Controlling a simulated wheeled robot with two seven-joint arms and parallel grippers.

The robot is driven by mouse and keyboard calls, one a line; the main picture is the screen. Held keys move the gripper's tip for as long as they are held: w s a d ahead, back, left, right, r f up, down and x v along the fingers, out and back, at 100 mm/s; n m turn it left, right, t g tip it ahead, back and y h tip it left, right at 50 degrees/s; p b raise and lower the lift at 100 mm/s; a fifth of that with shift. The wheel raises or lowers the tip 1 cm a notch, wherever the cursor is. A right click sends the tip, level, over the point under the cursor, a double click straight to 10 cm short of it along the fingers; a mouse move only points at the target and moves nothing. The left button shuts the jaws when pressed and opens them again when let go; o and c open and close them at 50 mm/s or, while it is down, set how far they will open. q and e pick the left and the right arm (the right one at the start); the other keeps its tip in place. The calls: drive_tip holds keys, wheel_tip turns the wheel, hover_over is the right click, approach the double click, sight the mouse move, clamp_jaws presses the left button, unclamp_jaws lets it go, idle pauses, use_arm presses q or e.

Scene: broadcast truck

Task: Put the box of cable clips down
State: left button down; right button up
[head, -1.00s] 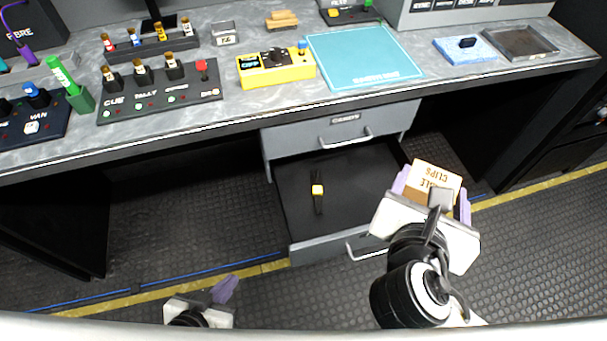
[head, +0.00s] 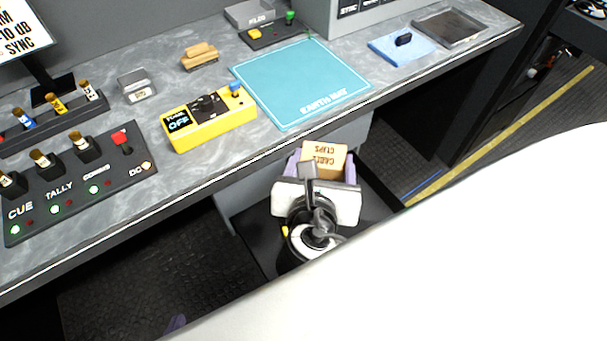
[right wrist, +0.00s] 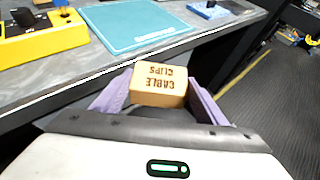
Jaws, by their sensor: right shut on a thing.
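The box of cable clips (head: 322,158) is a small tan carton with dark lettering, which reads upside down in the head view. It also shows in the right wrist view (right wrist: 159,84), between the two purple fingers. My right gripper (head: 320,168) is shut on it and holds it just in front of the bench edge, over the open drawer (head: 252,225). My left gripper (head: 176,322) shows only as a purple fingertip at the bottom of the head view; its opening is hidden.
The teal mat (head: 302,82) on the bench (head: 205,178) is bare. A yellow tester (head: 210,117) stands left of it, a blue sponge-like pad (head: 400,47) and a dark tray (head: 450,27) to the right. A switch panel (head: 80,185) fills the left.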

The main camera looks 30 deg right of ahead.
drive_tip(key=s+d+f+m+g+h+b, duration=0.1)
drive_tip(key=d+f+m+g+b, duration=0.1)
drive_tip(key=f, duration=0.7)
drive_tip(key=s+d+f+m+g+h+b, duration=0.1)
drive_tip(key=d+f+m+g, duration=0.3)
drive_tip(key=f, duration=0.5)
drive_tip(key=s+d+f+m+g+h+b, duration=0.1)
drive_tip(key=d+f+m+g+h+b, duration=0.1)
drive_tip(key=d+f, duration=0.3)
drive_tip(key=shift+s+d+f+m+g+h+b, duration=0.15)
drive_tip(key=shift+f+m, duration=0.1)
drive_tip(key=shift+f, duration=0.45)
drive_tip(key=shift+s+d+f+m+g+h+b, duration=0.1)
drive_tip(key=shift+f+m+h+b, duration=0.1)
drive_tip(key=shift+f, duration=0.55)
drive_tip(key=shift+s+d+f+m+g+h+b, duration=0.15)
drive_tip(key=shift+f+m, duration=0.1)
drive_tip(key=shift+f, duration=0.45)
drive_tip(key=shift+a+f+b, duration=0.1)
drive_tip(key=shift+f+b, duration=0.2)
drive_tip(key=shift+f, duration=0.4)
wheel_tip(320, 180, down, 3)
drive_tip(key=shift+w+f+b, duration=0.1)
drive_tip(key=shift+b, duration=0.65)
use_arm(q)
wheel_tip(320, 180, down, 8)
drive_tip(key=s+d, duration=0.1)
drive_tip(key=shift+s+r, duration=0.2)
drive_tip(key=shift+r, duration=0.05)
drive_tip(key=shift+d, duration=0.1)
